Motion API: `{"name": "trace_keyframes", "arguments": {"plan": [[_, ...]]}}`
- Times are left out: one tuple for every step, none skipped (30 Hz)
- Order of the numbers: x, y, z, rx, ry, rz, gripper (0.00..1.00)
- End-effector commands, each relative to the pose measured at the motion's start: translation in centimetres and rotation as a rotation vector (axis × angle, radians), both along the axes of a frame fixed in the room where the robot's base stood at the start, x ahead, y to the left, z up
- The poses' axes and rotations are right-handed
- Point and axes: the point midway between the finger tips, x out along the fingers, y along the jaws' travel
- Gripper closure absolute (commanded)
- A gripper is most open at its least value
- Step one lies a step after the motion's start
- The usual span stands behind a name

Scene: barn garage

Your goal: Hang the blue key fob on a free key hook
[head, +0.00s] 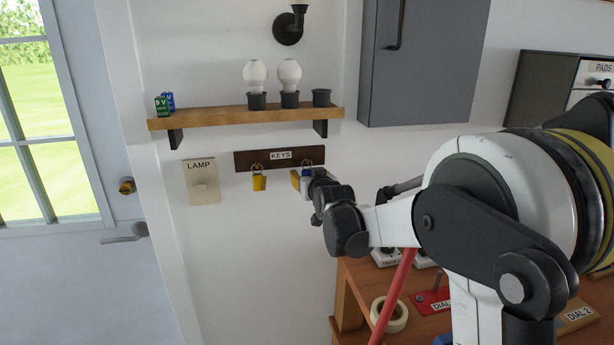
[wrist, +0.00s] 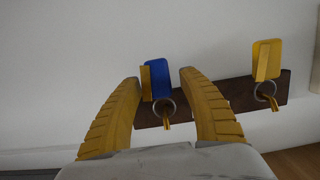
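The blue key fob (wrist: 157,78), with a brass key beside it, hangs by its metal ring at a brass hook (wrist: 167,124) on the dark wooden key rack (wrist: 238,95). The ring appears to be around the hook. In the head view the fob (head: 307,172) is partly hidden by my gripper. My gripper (wrist: 160,77) is open, its yellow fingers either side of the fob with gaps showing. A yellow fob (wrist: 267,60) hangs from another hook; it also shows at the left of the rack in the head view (head: 259,182). Fingers cover parts of the rack.
A LAMP switch plate (head: 202,182) is left of the rack. A wooden shelf (head: 220,118) with bulbs and batteries is above it. A grey cabinet (head: 425,60) hangs at upper right. A workbench (head: 352,270) with a tape roll (head: 389,314) stands below my arm.

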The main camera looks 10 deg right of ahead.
Motion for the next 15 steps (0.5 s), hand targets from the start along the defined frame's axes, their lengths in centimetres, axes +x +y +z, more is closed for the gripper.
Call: {"name": "trace_keyframes", "arguments": {"plan": [[0.0, 0.0, 0.0, 0.000, 0.000, 0.000, 0.52], [0.0, 0.0, 0.0, 0.000, 0.000, 0.000, 0.52], [0.0, 0.0, 0.0, 0.000, 0.000, 0.000, 0.52], [0.0, 0.0, 0.0, 0.000, 0.000, 0.000, 0.52], [0.0, 0.0, 0.0, 0.000, 0.000, 0.000, 0.52], [0.0, 0.0, 0.0, 0.000, 0.000, 0.000, 0.52], [-0.1, 0.0, 0.0, 0.000, 0.000, 0.000, 0.52], [-0.2, 0.0, 0.0, 0.000, 0.000, 0.000, 0.52], [-0.4, 0.0, 0.1, 0.000, 0.000, 0.000, 0.52], [-0.7, 0.0, 0.2, 0.000, 0.000, 0.000, 0.52], [-1.0, 0.0, 0.3, 0.000, 0.000, 0.000, 0.52], [-1.6, 0.0, 0.4, 0.000, 0.000, 0.000, 0.52], [-2.2, 0.0, 0.5, 0.000, 0.000, 0.000, 0.52], [-2.8, 0.0, 0.6, 0.000, 0.000, 0.000, 0.52], [-3.7, 0.0, 0.8, 0.000, 0.000, 0.000, 0.52]]}}
